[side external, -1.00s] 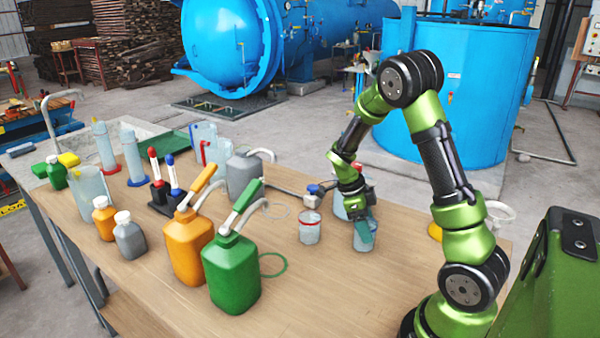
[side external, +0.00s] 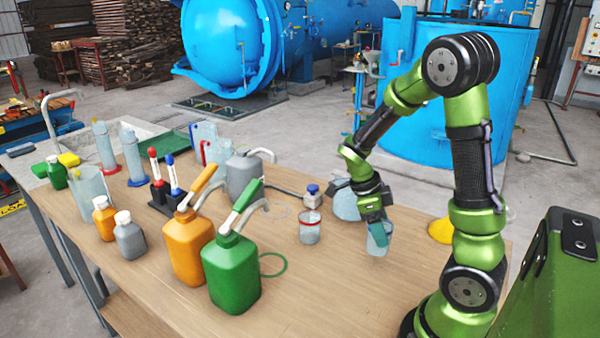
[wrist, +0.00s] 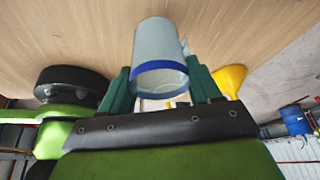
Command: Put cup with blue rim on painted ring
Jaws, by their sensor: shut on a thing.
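My gripper (side external: 378,225) is shut on the cup with blue rim (side external: 378,241), near the right side of the table. In the wrist view the clear cup (wrist: 160,48) sits between the two green fingers of my gripper (wrist: 162,82), its blue rim towards the camera. I cannot tell whether its base touches the table. A green painted ring (side external: 286,264) lies flat on the table, left of the gripper and partly hidden by the green bottle. A fainter pale ring (side external: 288,212) shows farther back, by the grey jug.
A red-rimmed cup (side external: 310,231) stands between my gripper and the green ring. A blue-capped bottle (side external: 312,197) and a clear round vessel (side external: 345,203) stand behind. The green pump bottle (side external: 231,275) and orange pump bottle (side external: 187,250) stand left. The front table area is clear.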

